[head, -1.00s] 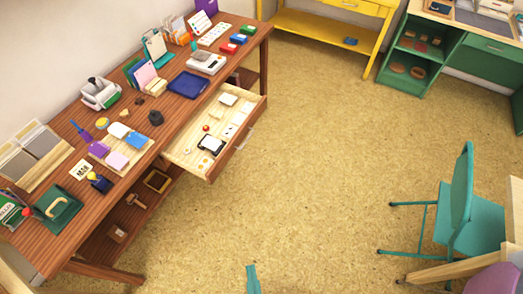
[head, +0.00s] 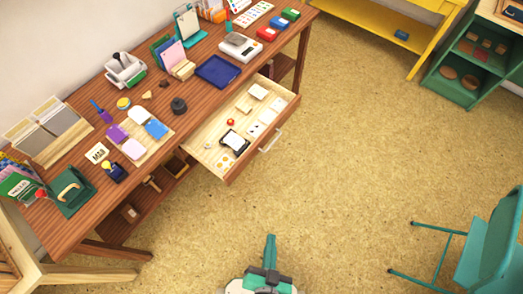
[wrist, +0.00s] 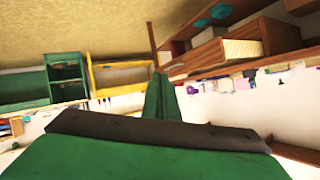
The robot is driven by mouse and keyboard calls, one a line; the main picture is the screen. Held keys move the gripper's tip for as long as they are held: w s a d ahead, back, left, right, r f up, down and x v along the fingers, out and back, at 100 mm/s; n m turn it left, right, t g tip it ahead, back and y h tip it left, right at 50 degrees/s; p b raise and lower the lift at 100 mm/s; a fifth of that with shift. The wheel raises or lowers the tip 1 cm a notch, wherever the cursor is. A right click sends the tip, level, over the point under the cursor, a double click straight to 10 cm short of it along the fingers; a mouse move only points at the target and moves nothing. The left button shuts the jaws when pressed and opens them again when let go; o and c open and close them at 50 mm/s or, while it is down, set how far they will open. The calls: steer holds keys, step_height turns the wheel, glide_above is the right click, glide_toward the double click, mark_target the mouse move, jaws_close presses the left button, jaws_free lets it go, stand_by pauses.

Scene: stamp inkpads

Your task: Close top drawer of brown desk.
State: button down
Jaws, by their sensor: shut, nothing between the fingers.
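The brown desk (head: 80,216) runs along the left wall in the head view. Its top drawer (head: 265,148) is pulled out toward the room, with a pale inside and a light handle on its front. Cards, a dark-framed pad and small items lie in it. My gripper (head: 270,243) shows at the bottom of the head view, over the floor, well apart from the drawer. Its teal fingers look closed together and hold nothing. In the wrist view, the green gripper fingers (wrist: 161,98) are closed, and the open drawer (wrist: 243,48) shows tilted at the upper right.
A teal chair (head: 480,245) stands at the right. A yellow table (head: 385,28) and a green shelf unit (head: 450,85) are at the back. Bare floor (head: 340,160) lies between the drawer, my gripper and the chair. The desktop is crowded with stationery.

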step_height(320, 180, down, 10)
steer(key=w+d+m+g, duration=0.1)
steer(key=w+m+g, duration=0.1)
steer(key=m, duration=0.3)
steer(key=m+y, duration=1.5)
steer(key=y, duration=0.1)
glide_toward(254, 151)
steer(key=x, duration=0.6)
steer(key=shift+a+r, duration=0.1)
steer(key=shift+a, duration=0.15)
steer(key=shift+w, duration=0.15)
